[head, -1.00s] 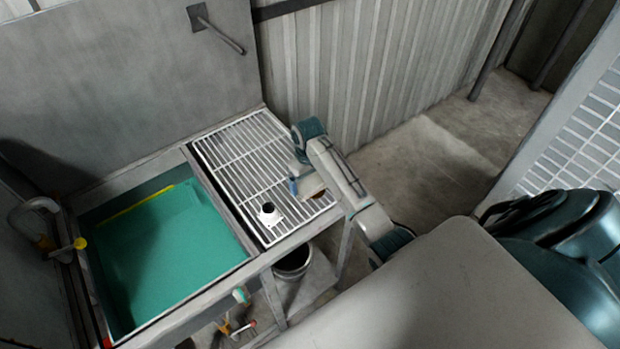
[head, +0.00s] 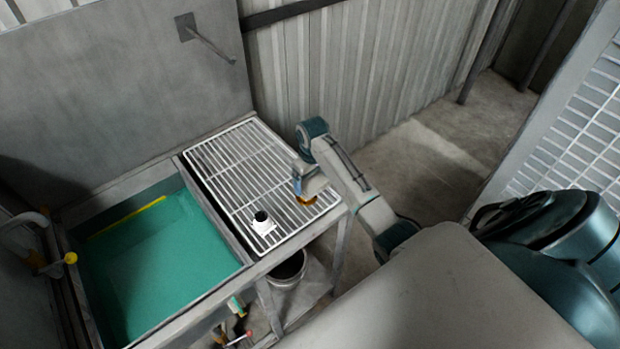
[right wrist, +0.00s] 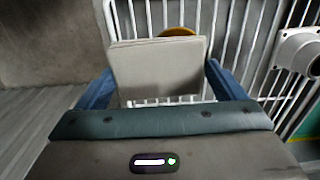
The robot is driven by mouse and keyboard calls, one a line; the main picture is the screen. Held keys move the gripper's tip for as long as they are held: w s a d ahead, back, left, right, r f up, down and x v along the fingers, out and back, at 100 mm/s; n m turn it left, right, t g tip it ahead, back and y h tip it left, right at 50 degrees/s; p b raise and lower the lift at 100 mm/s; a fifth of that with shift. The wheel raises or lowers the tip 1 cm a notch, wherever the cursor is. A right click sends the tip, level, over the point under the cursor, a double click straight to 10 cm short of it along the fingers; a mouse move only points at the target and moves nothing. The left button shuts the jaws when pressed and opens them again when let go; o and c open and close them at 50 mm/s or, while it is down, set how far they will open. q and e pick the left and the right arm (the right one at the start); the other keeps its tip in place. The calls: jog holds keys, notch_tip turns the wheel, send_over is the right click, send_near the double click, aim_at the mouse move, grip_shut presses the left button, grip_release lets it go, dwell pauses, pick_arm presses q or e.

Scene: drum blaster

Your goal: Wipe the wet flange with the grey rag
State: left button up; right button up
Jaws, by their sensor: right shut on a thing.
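The flange (head: 262,224) is a white square plate with a short, dark-mouthed pipe stub. It sits on the front part of the wire rack, and it shows at the right edge of the right wrist view (right wrist: 298,50). Whether it is wet cannot be seen. My right gripper (head: 299,188) is above the rack's right side, to the right of the flange and apart from it. In the right wrist view its blue fingers (right wrist: 155,88) are shut on the grey rag (right wrist: 158,68), a flat pale square piece. The head view mostly hides the rag. My left gripper is not in view.
The wire rack (head: 238,160) is mostly bare. An amber round thing (head: 307,199) lies by my right gripper, partly hidden. A basin with a green inside (head: 150,250) adjoins the rack at left. A bucket (head: 287,270) stands below. A rod (head: 212,42) juts from the back panel.

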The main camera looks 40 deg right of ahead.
jog(key=shift+a, duration=0.1)
jog(key=shift+s+a, duration=0.15)
jog(key=shift+a, duration=0.95)
jog(key=shift+s+a, duration=0.1)
jog(key=shift+a, duration=0.95)
jog(key=shift+w+d, duration=0.15)
jog(key=shift+d, duration=1)
jog(key=shift+w+d, duration=0.1)
jog(key=shift+d, duration=1)
jog(key=shift+r, duration=3)
